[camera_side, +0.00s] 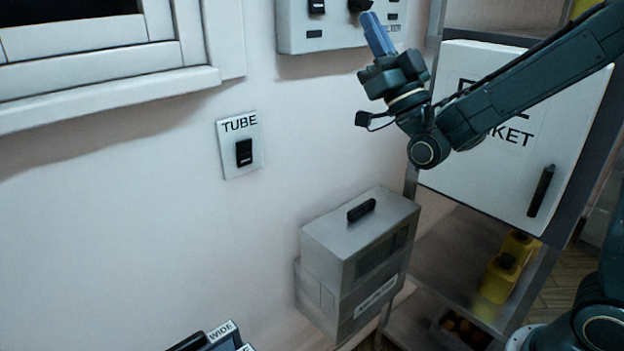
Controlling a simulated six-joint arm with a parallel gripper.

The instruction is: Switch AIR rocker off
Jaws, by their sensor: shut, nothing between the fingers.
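A white control panel (296,38) is on the wall at the top, cut off by the picture edge. It carries a black rocker (317,6) and a dark knob-like part (359,4), with small labels too small to read. I cannot tell which control is AIR. My gripper (370,19) has blue fingers, shut and empty, pointing up in front of the panel's right part, close to the dark part. Whether it touches the panel I cannot tell. A separate wall plate (230,165) marked TUBE, with a black rocker (244,152), is lower left.
A white cabinet door (490,180) with a black handle (541,190) is at right, behind my arm. A grey metal box (335,240) stands below. Yellow containers (499,277) sit on the lower shelf. A window frame (110,95) is upper left. The wall between is clear.

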